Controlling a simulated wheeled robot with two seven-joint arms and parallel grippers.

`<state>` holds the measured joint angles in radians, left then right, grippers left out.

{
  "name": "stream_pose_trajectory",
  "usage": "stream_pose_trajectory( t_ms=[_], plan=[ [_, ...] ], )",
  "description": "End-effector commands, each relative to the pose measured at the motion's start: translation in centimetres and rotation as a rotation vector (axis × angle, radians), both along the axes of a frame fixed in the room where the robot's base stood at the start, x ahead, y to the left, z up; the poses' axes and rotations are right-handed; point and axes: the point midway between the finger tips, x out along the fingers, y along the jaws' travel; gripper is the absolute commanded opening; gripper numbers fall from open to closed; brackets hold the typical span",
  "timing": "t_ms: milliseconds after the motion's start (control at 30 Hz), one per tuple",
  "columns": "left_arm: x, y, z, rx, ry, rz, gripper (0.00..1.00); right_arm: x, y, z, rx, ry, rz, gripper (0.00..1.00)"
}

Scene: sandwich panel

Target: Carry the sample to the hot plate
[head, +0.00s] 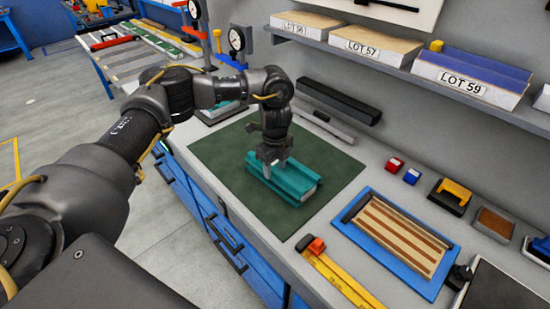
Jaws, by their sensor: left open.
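A teal ribbed block (290,184), with a paler right end, lies on the dark green mat (220,148); it may be the sample or a holder around it. My left gripper (270,172) is over the left part of this block with its fingers pointing down and open. Whether the fingers touch the block cannot be told. A dark flat plate with a pale rim (500,290) is cut off at the bottom right; it may be the hot plate. My right gripper is out of view.
A blue tray (357,240) with a striped wooden panel (400,234) lies right of the mat. A yellow rule with a red clamp (340,279) lies in front. Small red and blue blocks, dial gauges (237,38) and a lot shelf (390,63) stand behind.

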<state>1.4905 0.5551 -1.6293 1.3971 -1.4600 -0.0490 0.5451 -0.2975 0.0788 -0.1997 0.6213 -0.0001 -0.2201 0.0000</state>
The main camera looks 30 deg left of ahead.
Motion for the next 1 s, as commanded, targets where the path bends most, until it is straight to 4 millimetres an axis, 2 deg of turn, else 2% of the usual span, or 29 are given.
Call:
stream_pose_trajectory(
  t_ms=[333, 700, 733, 867, 1000],
  plan=[
    [0.01, 0.02, -0.36, 0.001, -0.001, 0.000, 0.48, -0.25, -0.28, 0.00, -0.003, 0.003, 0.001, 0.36],
    [0.01, 0.01, -0.34, 0.001, 0.000, 0.000, 0.00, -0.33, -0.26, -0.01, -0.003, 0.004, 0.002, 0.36],
    [0.01, 0.01, -0.34, 0.001, 0.000, 0.000, 0.21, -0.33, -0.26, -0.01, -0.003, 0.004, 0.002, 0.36],
    [0.01, 0.01, -0.33, 0.001, 0.000, 0.000, 0.04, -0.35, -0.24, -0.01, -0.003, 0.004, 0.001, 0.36],
    [0.01, 0.01, -0.33, 0.001, 0.000, 0.000, 0.02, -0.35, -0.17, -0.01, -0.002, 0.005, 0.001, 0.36]
  ],
)
